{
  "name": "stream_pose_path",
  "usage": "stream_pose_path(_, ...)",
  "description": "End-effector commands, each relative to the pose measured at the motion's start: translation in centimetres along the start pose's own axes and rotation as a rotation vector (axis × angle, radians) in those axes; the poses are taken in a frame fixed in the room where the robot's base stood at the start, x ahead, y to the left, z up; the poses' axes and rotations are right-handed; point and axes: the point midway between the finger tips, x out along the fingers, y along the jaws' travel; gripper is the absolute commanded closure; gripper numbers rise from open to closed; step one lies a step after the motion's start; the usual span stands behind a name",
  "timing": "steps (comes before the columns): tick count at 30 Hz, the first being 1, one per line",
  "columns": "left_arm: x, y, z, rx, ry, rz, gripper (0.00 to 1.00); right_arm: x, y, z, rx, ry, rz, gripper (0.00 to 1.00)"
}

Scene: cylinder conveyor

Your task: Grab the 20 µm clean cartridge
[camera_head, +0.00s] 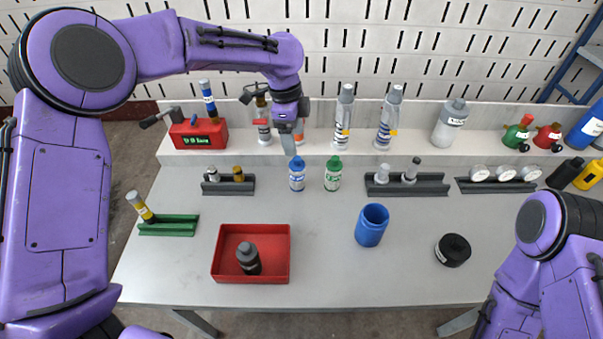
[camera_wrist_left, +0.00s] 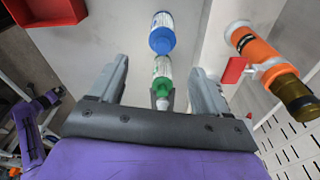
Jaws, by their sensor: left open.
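My left gripper (camera_head: 288,135) is open and empty, above the back of the table, behind the small bottles. A blue-capped bottle (camera_head: 297,176) and a green-capped bottle (camera_head: 333,175) stand upright side by side on the table. In the left wrist view, the green-capped bottle (camera_wrist_left: 162,77) lies in line with the gap between the open fingers (camera_wrist_left: 160,80), with the blue-capped bottle (camera_wrist_left: 161,33) beyond. Short cylinders sit in a dark rack (camera_head: 229,190) and a longer dark rack (camera_head: 376,190). Labels are too small to read, so I cannot tell which thing is the 20 µm clean cartridge.
A red tray (camera_head: 223,262) holds a dark bottle (camera_head: 249,260). A blue cup (camera_head: 371,226) and black round part (camera_head: 453,250) stand to its right. A green rack (camera_head: 168,228) is at the left. Tall bottles (camera_head: 344,118) line the back shelf. The front middle is clear.

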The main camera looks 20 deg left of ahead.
Motion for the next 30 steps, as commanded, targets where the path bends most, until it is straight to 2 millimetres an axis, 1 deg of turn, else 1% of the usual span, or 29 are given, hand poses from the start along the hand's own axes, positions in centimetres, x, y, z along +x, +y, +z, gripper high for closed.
stream_pose_path(1, 0.9, 0.0, 0.1, 0.000, 0.000, -0.001, 0.24, 0.8, -0.1, 0.4, 0.000, -0.001, 0.000, 0.00)
stream_pose_path(3, 1.4, 0.0, 0.1, 0.000, 0.000, 0.000, 0.24, 0.9, -0.1, 0.4, 0.000, -0.001, 0.000, 0.00)
stream_pose_path(5, 2.2, 0.1, 0.1, 0.000, -0.001, 0.004, 0.24, 0.9, -0.1, 0.4, 0.000, -0.001, 0.000, 0.00)
stream_pose_path(9, 4.7, 0.1, 0.1, 0.000, -0.001, 0.003, 0.24, 0.7, -0.1, 0.3, 0.000, 0.000, 0.000, 0.00)
stream_pose_path(14, 6.5, 0.1, 0.2, -0.001, -0.001, 0.002, 0.24, 0.5, 0.0, 0.2, 0.000, 0.000, 0.000, 0.00)
stream_pose_path(18, 9.0, 0.2, 0.5, -0.001, -0.002, 0.005, 0.24, -0.1, 0.0, 0.0, 0.000, 0.000, 0.000, 0.00)
stream_pose_path(21, 10.7, 0.1, 0.5, 0.000, -0.001, 0.002, 0.24, -0.2, 0.0, -0.1, 0.000, 0.000, 0.000, 0.00)
stream_pose_path(24, 11.4, 0.1, 0.5, 0.001, -0.001, 0.000, 0.24, -0.2, 0.0, -0.1, 0.000, 0.000, 0.000, 0.00)
stream_pose_path(29, 11.4, 0.1, 0.5, 0.001, 0.000, -0.001, 0.24, -0.1, 0.0, -0.1, 0.000, 0.000, 0.000, 0.00)
stream_pose_path(30, 11.4, 0.1, 0.5, 0.001, 0.000, -0.001, 0.27, -0.1, 0.0, -0.1, 0.000, 0.000, 0.000, 0.00)
